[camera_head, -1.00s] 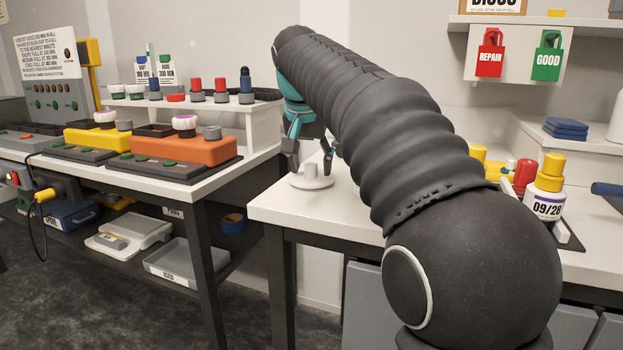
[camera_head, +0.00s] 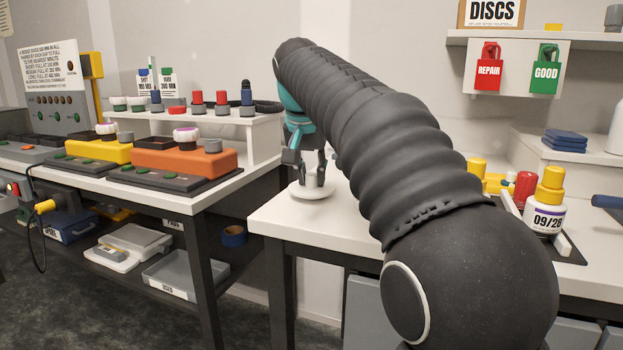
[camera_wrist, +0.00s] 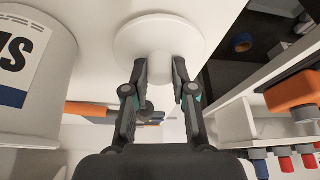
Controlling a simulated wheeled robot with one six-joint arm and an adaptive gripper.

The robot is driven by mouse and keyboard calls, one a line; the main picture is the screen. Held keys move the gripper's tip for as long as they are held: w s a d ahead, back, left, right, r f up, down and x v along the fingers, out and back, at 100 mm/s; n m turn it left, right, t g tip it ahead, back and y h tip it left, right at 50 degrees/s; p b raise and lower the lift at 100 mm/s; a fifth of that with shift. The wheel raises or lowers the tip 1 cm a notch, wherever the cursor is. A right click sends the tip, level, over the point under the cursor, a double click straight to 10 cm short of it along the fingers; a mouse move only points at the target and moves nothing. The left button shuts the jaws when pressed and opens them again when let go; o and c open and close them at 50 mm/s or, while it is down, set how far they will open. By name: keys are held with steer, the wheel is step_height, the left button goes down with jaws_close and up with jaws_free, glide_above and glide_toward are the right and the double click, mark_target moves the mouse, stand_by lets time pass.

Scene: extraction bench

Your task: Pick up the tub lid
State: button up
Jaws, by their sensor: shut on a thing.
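The tub lid (camera_head: 312,191) is a round white disc with a short knob on top.
A large white tub with a printed label (camera_wrist: 28,70) stands close at the left in the wrist view. An orange device (camera_head: 185,160) sits on the left bench, across a gap. A yellow-capped bottle (camera_head: 547,200) stands on the right bench.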

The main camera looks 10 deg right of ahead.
mark_target(311, 175)
step_height(311, 175, up, 9)
steer(key=shift+f, duration=0.2)
steer(key=shift+r, duration=0.3)
